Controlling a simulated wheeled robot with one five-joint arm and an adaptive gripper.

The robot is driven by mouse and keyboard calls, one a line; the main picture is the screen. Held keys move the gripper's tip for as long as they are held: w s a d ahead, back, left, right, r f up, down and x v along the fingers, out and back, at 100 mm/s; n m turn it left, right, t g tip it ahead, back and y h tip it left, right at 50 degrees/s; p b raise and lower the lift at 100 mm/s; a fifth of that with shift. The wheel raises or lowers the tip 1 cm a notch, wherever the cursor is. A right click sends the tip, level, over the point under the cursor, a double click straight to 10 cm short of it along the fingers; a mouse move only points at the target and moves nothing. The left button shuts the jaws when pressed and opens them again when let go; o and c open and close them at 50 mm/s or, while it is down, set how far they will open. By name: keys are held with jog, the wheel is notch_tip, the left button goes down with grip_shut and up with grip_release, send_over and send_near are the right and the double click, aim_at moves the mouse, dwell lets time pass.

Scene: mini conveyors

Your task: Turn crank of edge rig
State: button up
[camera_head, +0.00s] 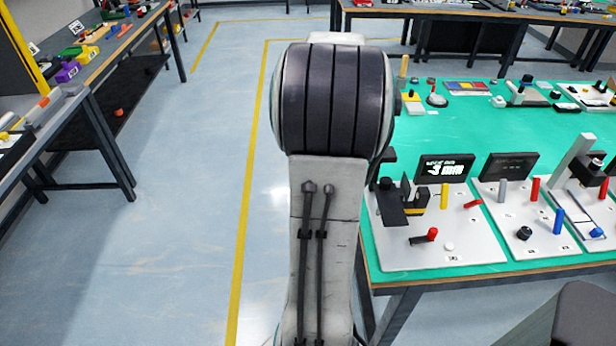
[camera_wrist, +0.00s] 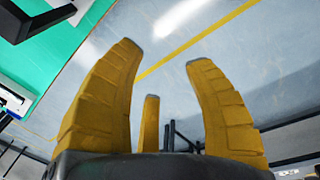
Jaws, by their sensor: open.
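The nearest rig at the front-left corner of the green table is a white plate (camera_head: 460,255) with a black display (camera_head: 444,168) behind it. A short black crank with a red knob (camera_head: 431,234) lies near its front edge, beside a small white button (camera_head: 449,246). A yellow peg (camera_head: 444,196) and a red lever (camera_head: 473,203) stand behind it. Which rig is the edge rig cannot be told from labels. My gripper (camera_wrist: 163,55) is open and empty in the wrist view, its yellow fingers over the floor, with the table at upper left. My arm hides it in the head view.
Two more white-plate rigs stand to the right, one with a black knob (camera_head: 524,233), one with a blue knob (camera_head: 597,232). A bench (camera_head: 118,40) with coloured parts is at left. The blue-grey floor (camera_head: 190,200) between is clear.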

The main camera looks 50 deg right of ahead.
jog(key=shift+w+a+r, duration=0.2)
jog(key=shift+w+a, duration=0.2)
jog(key=shift+a, duration=0.35)
jog(key=shift+w+a+r, duration=0.2)
jog(key=shift+w+a, duration=0.15)
jog(key=shift+a, duration=0.35)
jog(key=shift+w+a+r, duration=0.2)
jog(key=shift+w+a, duration=0.2)
jog(key=shift+a, duration=0.35)
jog(key=shift+a, duration=0.1)
